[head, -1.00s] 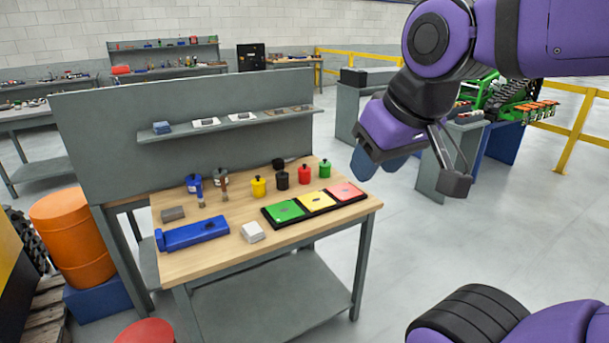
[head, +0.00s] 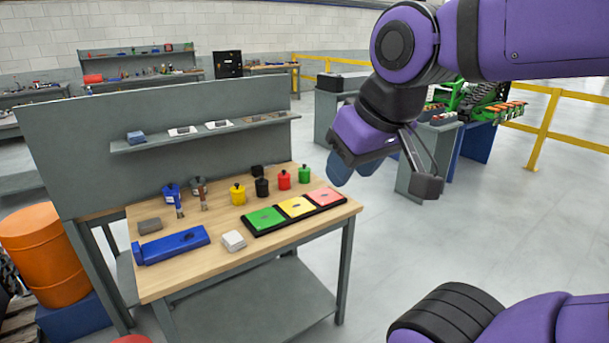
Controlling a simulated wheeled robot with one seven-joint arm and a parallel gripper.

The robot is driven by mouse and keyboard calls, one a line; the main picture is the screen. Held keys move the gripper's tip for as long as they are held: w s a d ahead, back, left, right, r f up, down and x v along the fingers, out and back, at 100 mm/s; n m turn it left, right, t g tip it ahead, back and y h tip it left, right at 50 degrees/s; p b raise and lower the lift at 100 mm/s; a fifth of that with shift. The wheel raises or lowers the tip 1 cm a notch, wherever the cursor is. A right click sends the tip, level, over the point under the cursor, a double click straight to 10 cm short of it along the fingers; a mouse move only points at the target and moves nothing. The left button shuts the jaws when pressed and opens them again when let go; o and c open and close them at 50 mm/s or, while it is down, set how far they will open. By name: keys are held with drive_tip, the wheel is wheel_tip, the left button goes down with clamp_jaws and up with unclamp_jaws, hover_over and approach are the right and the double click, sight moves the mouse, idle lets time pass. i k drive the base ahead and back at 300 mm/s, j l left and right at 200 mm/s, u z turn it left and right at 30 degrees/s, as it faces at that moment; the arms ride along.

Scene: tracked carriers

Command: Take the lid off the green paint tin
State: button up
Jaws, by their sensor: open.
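The green paint tin (head: 304,175) stands upright at the back right of the wooden workbench (head: 200,262), with a dark knob on its lid. The lid appears to be on it. A red tin (head: 284,180) stands just to its left, then a black tin (head: 262,188) and a yellow tin (head: 237,195). My gripper (head: 385,188) is in the air right of the tins and the bench, higher and apart from them. It is open, with nothing seen between its fingers.
A black tray (head: 257,229) with green, yellow and pink panels lies in front of the tins. A blue vise-like block (head: 175,246), a white block (head: 233,241) and brushes are further left. A shelf (head: 205,132) overhangs the bench's back. Floor right of the bench is clear.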

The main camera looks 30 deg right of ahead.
sight(303, 169)
drive_tip(key=i+l, duration=0.25)
drive_tip(key=l, duration=0.15)
drive_tip(key=i+l, duration=0.25)
drive_tip(key=l, duration=0.2)
drive_tip(key=i+l, duration=0.55)
drive_tip(key=l, duration=0.25)
drive_tip(key=i+l, duration=0.25)
drive_tip(key=l, duration=0.2)
drive_tip(key=i+l, duration=0.25)
drive_tip(key=l, duration=0.15)
